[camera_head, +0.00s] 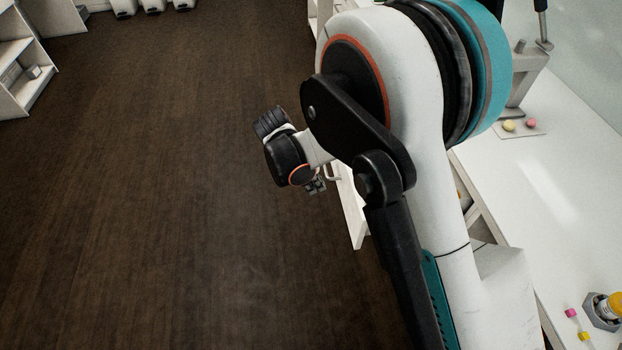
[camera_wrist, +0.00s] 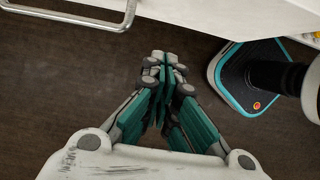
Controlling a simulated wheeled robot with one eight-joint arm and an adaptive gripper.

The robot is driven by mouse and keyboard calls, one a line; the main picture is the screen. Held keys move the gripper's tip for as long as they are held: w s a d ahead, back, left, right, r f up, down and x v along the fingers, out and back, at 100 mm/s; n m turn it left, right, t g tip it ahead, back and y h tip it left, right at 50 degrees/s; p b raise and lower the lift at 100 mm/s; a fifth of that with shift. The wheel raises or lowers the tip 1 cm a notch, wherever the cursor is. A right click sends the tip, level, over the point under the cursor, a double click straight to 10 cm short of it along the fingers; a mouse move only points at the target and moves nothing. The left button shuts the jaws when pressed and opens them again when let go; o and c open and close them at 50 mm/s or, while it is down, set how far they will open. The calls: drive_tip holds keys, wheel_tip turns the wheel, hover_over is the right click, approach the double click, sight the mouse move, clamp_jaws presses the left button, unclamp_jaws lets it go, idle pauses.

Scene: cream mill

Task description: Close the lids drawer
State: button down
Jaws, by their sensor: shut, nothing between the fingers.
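A white drawer (camera_head: 352,212) stands out from the white workbench, partly hidden behind my arm. I cannot read a label on it. Its pale bar handle (camera_head: 331,173) shows just beside my gripper. In the wrist view a bar handle (camera_wrist: 128,14) crosses the upper left, and a white panel edge (camera_wrist: 215,18) runs along the top. My gripper (camera_head: 316,186) is in front of the drawer, over the floor. In the wrist view my gripper (camera_wrist: 164,62) has its fingers together and empty, apart from the handle and panel. The drawer's inside is mostly hidden.
White shelves (camera_head: 22,75) stand at the far left. The dark floor (camera_head: 170,200) between is clear.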

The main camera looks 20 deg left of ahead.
drive_tip(key=w+d+f+b, duration=0.2)
drive_tip(key=d+f, duration=0.1)
drive_tip(key=d, duration=0.1)
drive_tip(key=shift+w+d+f, duration=0.15)
drive_tip(key=shift+w+d, duration=0.15)
drive_tip(key=shift+w, duration=0.1)
